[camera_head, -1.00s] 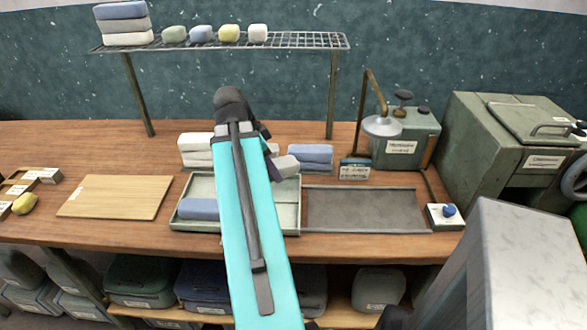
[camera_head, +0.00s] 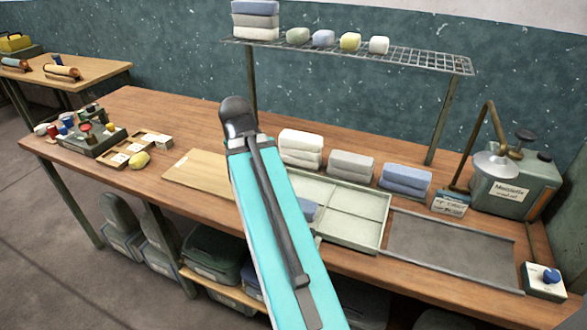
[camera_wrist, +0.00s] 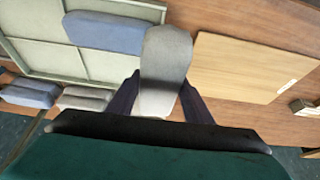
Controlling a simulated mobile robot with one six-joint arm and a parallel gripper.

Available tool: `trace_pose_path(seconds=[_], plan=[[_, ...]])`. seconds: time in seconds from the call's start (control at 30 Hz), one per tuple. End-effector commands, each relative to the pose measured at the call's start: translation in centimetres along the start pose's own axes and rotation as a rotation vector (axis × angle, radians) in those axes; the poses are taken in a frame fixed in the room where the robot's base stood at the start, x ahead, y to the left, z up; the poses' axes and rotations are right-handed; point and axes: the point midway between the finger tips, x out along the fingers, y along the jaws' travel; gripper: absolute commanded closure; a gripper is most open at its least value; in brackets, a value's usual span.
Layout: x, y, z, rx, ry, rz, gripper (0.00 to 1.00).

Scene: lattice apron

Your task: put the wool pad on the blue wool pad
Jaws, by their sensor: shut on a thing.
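My gripper (camera_wrist: 160,82) is shut on a pale grey wool pad (camera_wrist: 166,52), which stands out between the two fingers in the wrist view. A blue wool pad (camera_wrist: 104,32) lies in a compartment of the pale green tray (camera_wrist: 45,57), to the left of the held pad in that view. The held pad appears above the bench, between the tray and the wooden board. In the head view my arm hides the gripper and held pad, and part of the blue pad (camera_head: 308,208) in the tray (camera_head: 385,232).
Stacks of white (camera_head: 300,148), grey (camera_head: 350,163) and blue pads (camera_head: 405,178) stand behind the tray. A wooden board (camera_head: 200,172) lies left of it, a dark flat tray (camera_head: 455,247) right. A wire shelf (camera_head: 420,60) with pads stands above the bench.

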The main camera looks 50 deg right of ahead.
Motion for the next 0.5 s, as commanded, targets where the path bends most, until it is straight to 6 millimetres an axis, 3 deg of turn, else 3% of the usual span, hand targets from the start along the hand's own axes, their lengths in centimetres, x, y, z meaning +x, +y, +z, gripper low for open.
trace_pose_path(seconds=[0.1, 0.5], plan=[[-1.1, -3.7, 1.9, -0.141, 0.0, -0.059, 0.76], [-5.5, -14.6, 9.8, -0.608, 0.0, -0.253, 0.76]])
